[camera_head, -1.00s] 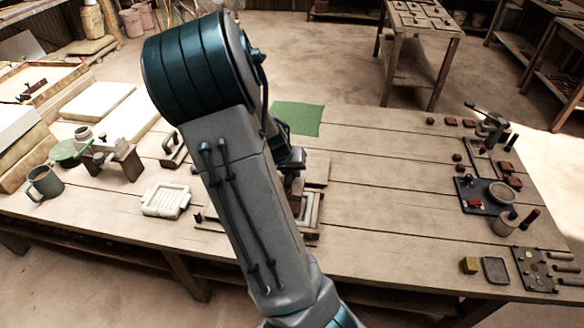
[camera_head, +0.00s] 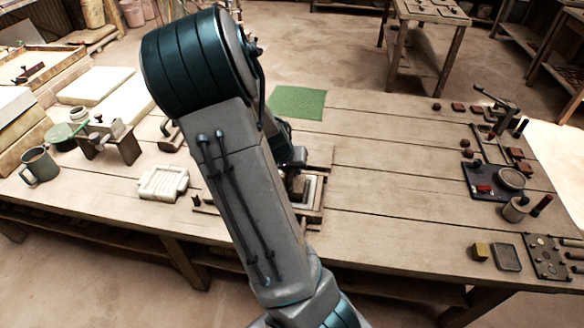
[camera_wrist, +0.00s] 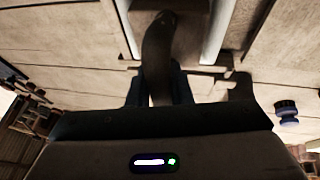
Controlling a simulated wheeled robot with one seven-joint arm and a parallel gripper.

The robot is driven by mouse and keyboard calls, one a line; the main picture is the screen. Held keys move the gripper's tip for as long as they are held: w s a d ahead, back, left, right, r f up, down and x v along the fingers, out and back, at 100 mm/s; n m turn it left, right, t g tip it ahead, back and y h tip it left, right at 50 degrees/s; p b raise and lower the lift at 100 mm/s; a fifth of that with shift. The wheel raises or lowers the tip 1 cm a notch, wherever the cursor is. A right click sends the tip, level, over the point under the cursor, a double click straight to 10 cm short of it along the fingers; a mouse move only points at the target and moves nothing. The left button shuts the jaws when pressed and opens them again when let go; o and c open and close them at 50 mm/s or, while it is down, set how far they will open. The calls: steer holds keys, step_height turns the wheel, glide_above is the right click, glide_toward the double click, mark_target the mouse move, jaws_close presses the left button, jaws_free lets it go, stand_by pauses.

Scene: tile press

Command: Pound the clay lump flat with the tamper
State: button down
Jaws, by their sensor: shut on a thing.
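My gripper (camera_wrist: 158,92) shows at the middle of the wrist view, with its two dark fingers shut on a dark, rounded handle, which I take to be the tamper (camera_wrist: 158,50). The tamper reaches away between two pale bars of a frame. In the head view my arm covers most of the gripper and the tamper. The frame (camera_head: 318,192) lies on the table just right of my arm, with the gripper over it. I cannot make out the clay lump; it is hidden by the arm and tamper. Whether the tamper touches it I cannot tell.
A green mat (camera_head: 297,103) lies behind. The table between is clear.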

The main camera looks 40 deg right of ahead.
step_height(320, 180, up, 6)
steer(key=p, duration=0.5)
steer(key=shift+r+p, duration=0.25)
steer(key=shift+p, duration=0.1)
steer(key=shift+f, duration=0.1)
steer(key=shift+w+f, duration=0.1)
steer(key=shift+w+f+b, duration=0.2)
steer(key=shift+b, duration=0.25)
steer(key=shift+w+f, duration=0.15)
steer(key=shift+w, duration=0.2)
